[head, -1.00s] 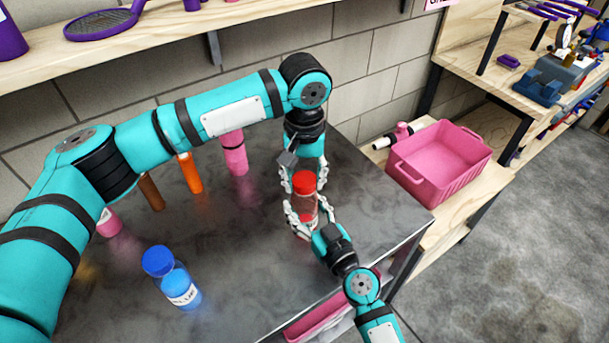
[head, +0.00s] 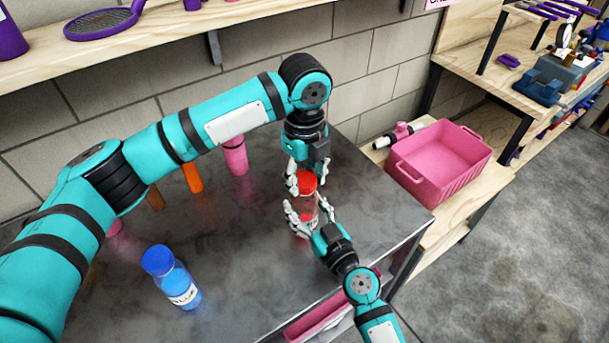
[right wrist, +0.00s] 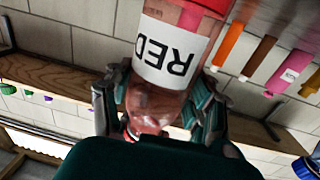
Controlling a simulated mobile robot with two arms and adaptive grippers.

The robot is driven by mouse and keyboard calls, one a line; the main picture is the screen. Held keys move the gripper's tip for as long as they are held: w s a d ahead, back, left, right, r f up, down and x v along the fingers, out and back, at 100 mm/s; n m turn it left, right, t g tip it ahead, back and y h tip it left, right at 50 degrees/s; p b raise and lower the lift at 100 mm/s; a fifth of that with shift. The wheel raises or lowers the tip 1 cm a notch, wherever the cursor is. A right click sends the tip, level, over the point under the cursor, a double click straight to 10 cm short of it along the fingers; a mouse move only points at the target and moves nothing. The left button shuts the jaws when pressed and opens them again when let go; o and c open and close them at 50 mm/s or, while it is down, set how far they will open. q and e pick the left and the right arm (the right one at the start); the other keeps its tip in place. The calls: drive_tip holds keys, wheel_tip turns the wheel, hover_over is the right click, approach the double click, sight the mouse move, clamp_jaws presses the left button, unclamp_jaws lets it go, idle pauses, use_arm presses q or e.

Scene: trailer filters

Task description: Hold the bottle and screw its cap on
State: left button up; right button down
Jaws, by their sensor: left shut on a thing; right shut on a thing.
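A clear bottle with reddish contents (head: 305,207) and a red cap (head: 306,183) stands roughly upright over the dark table. My left gripper (head: 308,179) comes from above and is shut on the red cap. My right gripper (head: 305,218) is shut around the bottle's body from the front right. In the right wrist view the bottle (right wrist: 165,65) appears upside down, with a white label reading RED, between the fingers of my right gripper (right wrist: 160,105). The cap's thread and the bottle's base are hidden, so I cannot tell how the cap sits or whether the base touches the table.
A blue-capped bottle (head: 172,278) stands at the table's front left. Pink (head: 236,157), orange (head: 191,174) and brown (head: 154,197) items stand at the back. A pink crate (head: 440,165) is on a wooden bench to the right. The dark tabletop (head: 245,235) is clear around the held bottle.

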use_arm(q)
drive_tip(key=shift+m, duration=0.9)
drive_tip(key=o, duration=1.4)
drive_tip(key=shift+r, duration=0.1)
wheel_tip(320, 180, up, 12)
drive_tip(key=shift+f, duration=0.1)
use_arm(e)
drive_tip(key=shift+c, duration=1.8)
unclamp_jaws()
drive_tip(key=v, duration=1.2)
